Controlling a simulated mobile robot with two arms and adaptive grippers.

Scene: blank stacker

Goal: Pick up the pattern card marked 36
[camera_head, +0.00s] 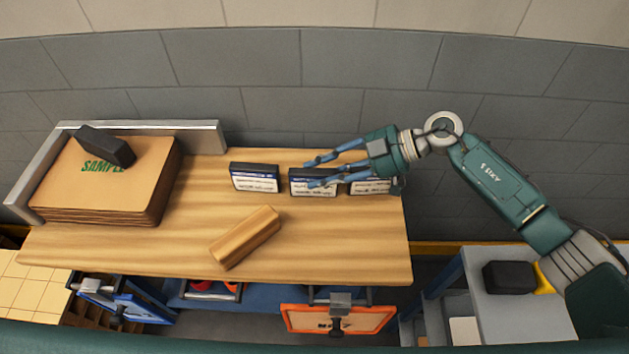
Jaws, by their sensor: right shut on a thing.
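Three dark cards with white label strips stand in a row at the back right of the wooden table: a left card (254,178), a middle card (302,187) and a right card (370,187). Their print is too small to read, so I cannot tell which is marked 36. My right gripper (310,174) comes in from the right, with one blue finger behind the middle card and one across its front. It is shut on this card, which still stands at table height in the row. The gripper partly hides the middle and right cards. My left gripper is not in view.
A wooden block (245,237) lies at the table's front middle. A stack of brown sheets marked SAMPLE (100,180), with a black block (105,146) on top, fills the left side inside a grey metal corner guide (150,127). The table's right front is clear.

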